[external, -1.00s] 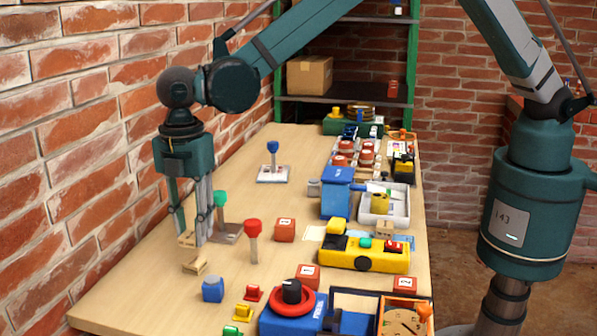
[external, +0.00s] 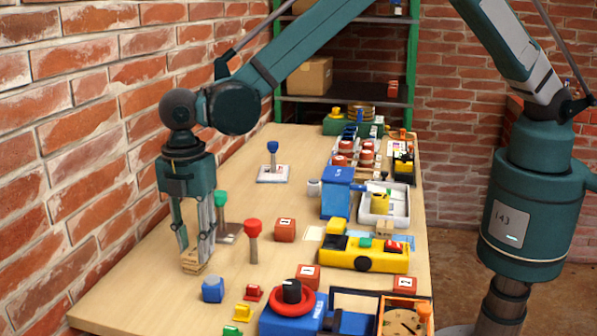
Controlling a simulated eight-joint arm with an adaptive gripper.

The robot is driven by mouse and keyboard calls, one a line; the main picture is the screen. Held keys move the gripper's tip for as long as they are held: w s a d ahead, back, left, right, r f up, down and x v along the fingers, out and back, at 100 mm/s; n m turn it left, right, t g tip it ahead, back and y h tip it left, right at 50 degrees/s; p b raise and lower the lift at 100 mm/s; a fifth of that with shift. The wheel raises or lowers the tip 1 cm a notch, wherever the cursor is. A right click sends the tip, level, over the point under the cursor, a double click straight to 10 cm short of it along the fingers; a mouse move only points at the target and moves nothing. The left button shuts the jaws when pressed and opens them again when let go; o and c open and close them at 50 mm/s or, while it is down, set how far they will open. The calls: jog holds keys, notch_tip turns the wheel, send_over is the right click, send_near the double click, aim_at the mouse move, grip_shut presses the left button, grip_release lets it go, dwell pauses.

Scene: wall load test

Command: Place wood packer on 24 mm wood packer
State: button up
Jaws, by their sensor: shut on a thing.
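My gripper (external: 194,252) is shut on a small pale wood packer (external: 197,256), low over the table's left side. The 24 mm wood packer (external: 193,268) lies on the table directly below. The held packer is at its top, and the two look stacked. The fingers partly hide both, so I cannot tell whether they fully touch or how well their edges line up.
A blue block (external: 213,290) lies just in front of the packers. A red-topped peg (external: 253,240) and a green-topped peg (external: 221,205) stand to the right and behind. The brick wall (external: 70,150) is on the left. Bare table (external: 130,290) lies left of the packers.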

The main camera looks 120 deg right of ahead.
aim_at(196, 249)
jog(key=shift+f, duration=0.2)
jog(key=o, duration=0.7)
jog(key=shift+r, duration=0.2)
notch_tip(196, 249, up, 12)
jog(key=shift+p, duration=0.4)
dwell(0.6)
